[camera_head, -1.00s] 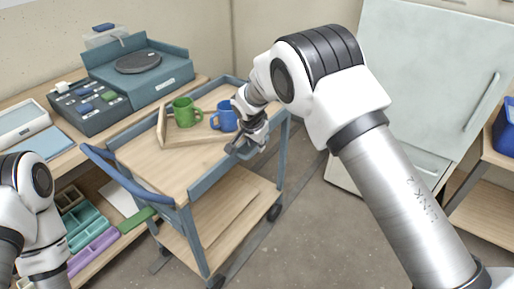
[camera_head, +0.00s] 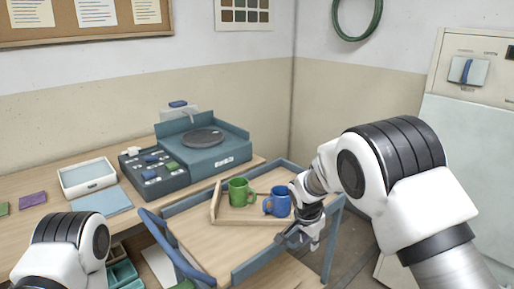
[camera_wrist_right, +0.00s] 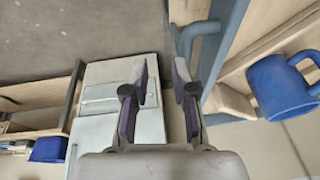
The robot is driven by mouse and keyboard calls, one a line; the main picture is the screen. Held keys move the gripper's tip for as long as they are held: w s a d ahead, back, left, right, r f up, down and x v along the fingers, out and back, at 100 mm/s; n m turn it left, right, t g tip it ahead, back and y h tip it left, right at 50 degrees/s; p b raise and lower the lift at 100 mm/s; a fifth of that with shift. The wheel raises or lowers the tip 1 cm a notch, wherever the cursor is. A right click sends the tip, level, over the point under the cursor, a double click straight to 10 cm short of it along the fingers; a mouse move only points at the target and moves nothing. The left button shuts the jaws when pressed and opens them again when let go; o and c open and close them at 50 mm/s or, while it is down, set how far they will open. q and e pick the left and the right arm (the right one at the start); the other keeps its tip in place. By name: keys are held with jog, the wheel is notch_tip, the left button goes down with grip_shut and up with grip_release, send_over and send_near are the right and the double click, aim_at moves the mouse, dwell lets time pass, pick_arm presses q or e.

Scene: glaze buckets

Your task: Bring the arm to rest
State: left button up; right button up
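My right gripper (camera_head: 297,238) hangs at the right edge of a trolley (camera_head: 205,243), just in front of the blue mug (camera_head: 277,203). In the right wrist view my right gripper (camera_wrist_right: 160,66) is open, with two parted fingers and nothing between them. The blue mug also shows there (camera_wrist_right: 278,88), to the right of the fingers and apart from them. A green mug (camera_head: 238,191) stands upright beside the blue one in a wooden tray (camera_head: 214,204) on the trolley. My left arm shows only at the lower left of the head view; its gripper is out of view.
A bench (camera_head: 30,220) along the wall carries a blue-grey device with a round plate (camera_head: 205,150), a button box (camera_head: 152,173) and a white tray (camera_head: 88,177). A pale cabinet (camera_head: 460,120) stands at the right. Open floor (camera_wrist_right: 60,35) shows beside the trolley.

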jog(key=s+d+f+g+y+p, duration=0.1)
jog(key=s+d+f+g, duration=0.2)
jog(key=s+f, duration=0.75)
jog(key=s+d+f+g+p, duration=0.25)
jog(key=s+f, duration=0.55)
jog(key=s, duration=0.6)
jog(key=s+d+n+t+y, duration=0.1)
jog(key=s+n+t, duration=0.1)
jog(key=s+n, duration=0.8)
jog(key=s, duration=0.5)
jog(key=shift+s+n+t, duration=0.2)
jog(key=shift+n+t, duration=0.1)
jog(key=shift+t, duration=0.05)
